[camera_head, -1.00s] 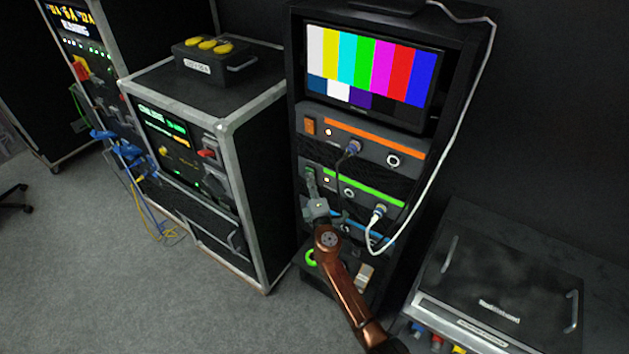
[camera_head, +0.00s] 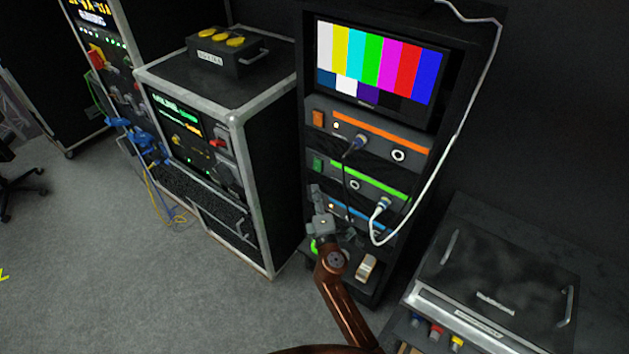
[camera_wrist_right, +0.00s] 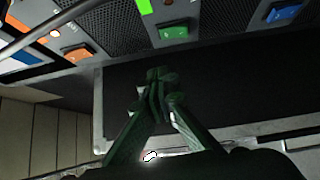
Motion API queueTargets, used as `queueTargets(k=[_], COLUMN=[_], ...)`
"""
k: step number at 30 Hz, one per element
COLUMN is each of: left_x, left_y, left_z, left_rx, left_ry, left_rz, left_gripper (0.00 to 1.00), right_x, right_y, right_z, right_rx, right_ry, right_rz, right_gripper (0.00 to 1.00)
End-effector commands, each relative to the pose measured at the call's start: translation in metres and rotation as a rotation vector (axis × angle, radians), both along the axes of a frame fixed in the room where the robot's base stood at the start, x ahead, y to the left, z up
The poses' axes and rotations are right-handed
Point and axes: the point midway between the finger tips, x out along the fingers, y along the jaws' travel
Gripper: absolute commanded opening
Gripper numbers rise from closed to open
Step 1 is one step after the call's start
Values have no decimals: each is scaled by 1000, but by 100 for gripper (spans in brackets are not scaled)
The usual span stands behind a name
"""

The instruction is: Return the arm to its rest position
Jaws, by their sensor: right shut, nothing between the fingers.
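My right arm, copper coloured, comes up from the bottom of the head view. Its gripper (camera_head: 316,192) is in front of the rack's lower left part, beside the units with green and blue stripes. In the right wrist view the gripper (camera_wrist_right: 157,80) has its fingers together, with nothing between them. Coloured switches on the rack units, orange (camera_wrist_right: 78,53), green (camera_wrist_right: 173,31) and blue (camera_wrist_right: 283,12), show beyond the fingertips. My left gripper is in neither view.
The rack (camera_head: 440,130) holds a colour-bar monitor (camera_head: 385,55). A white cable (camera_head: 457,140) hangs down its right side and plugs into the green-striped unit. A flight case (camera_head: 265,150) stands to the left, a black case (camera_head: 500,260) at lower right. Grey floor (camera_head: 130,290) is free at lower left.

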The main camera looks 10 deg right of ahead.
Motion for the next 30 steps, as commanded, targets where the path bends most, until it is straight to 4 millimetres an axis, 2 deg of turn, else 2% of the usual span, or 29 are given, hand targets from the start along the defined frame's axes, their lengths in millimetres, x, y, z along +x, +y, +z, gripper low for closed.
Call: queueTargets(k=[1, 6, 23, 26, 29, 30], left_x=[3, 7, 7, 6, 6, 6], left_y=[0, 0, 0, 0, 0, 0], left_z=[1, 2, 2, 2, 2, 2], left_rx=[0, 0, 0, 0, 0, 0], left_ry=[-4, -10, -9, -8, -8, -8], left_rz=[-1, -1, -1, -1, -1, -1], left_gripper=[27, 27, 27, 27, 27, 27], right_x=[-7, -17, -18, -18, -21, -24], right_y=[0, 1, 1, -1, -7, -10], right_z=[0, 1, -1, -19, -65, -90], right_rx=[1, 0, 2, 23, 76, 107], right_ry=[1, 0, 3, 33, 110, 150], right_rz=[0, 0, 1, 3, 7, 8], right_gripper=[0, 0, 0, 0, 0, 0])
